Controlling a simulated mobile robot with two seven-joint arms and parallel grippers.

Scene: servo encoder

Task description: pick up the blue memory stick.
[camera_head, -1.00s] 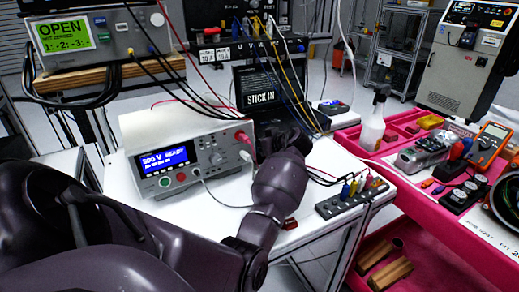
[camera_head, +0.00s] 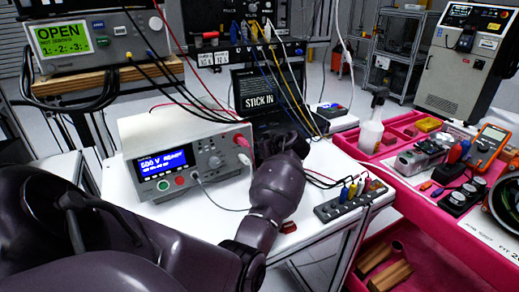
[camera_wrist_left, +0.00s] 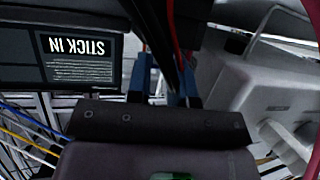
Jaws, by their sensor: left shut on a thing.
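My left arm comes in from the left, and its gripper (camera_head: 286,145) is at the far side of the white bench, beside the tester and in front of the "STICK IN" screen (camera_head: 258,90). The wrist hides the fingertips in the head view. In the left wrist view the dark gripper body (camera_wrist_left: 155,122) shows, with narrow dark and blue parts at its fingers. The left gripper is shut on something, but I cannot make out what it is. I cannot identify the blue memory stick in either view. My right gripper is not in view.
The white tester (camera_head: 187,155) reading "500 V READY" stands just left of the wrist. Hanging cables (camera_head: 285,70) are close behind the gripper. A black terminal strip (camera_head: 348,203) lies on the bench's right. A pink cart (camera_head: 425,205) stands beyond it.

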